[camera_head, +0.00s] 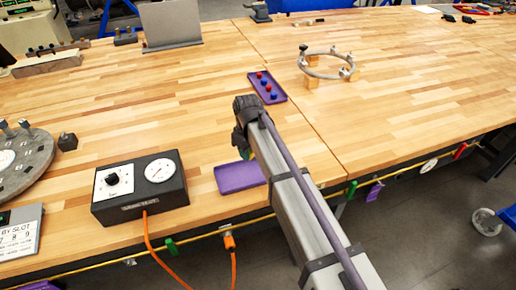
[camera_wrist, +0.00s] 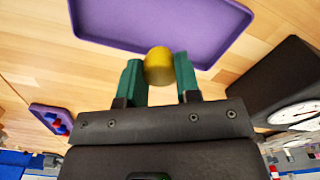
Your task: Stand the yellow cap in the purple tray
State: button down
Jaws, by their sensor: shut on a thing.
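My gripper (camera_wrist: 159,76) has two green fingers and is shut on the yellow cap (camera_wrist: 158,64), a rounded piece held between the fingertips. The empty purple tray (camera_wrist: 160,18) fills the top of the wrist view, and the cap overlaps its near rim there. I cannot tell how high the cap is above the tray or table. In the head view, the tray (camera_head: 238,178) lies flat near the table's front edge, partly behind my arm.
A black gauge box (camera_head: 140,188) stands left of the tray; it also shows in the wrist view (camera_wrist: 275,88). A smaller purple tray (camera_head: 280,101) holds red and blue pieces farther back. A grey ring (camera_head: 326,75) rests on wooden blocks. The table between is mostly clear.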

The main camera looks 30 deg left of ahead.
aim_at(250, 174)
notch_tip(250, 174, down, 8)
jog(key=b, duration=0.8)
jog(key=shift+f, duration=0.1)
jog(key=shift+f, duration=0.25)
jog(key=c, duration=0.6)
grip_release()
jog(key=shift+r, duration=0.1)
notch_tip(250, 174, up, 7)
jog(key=p, duration=0.7)
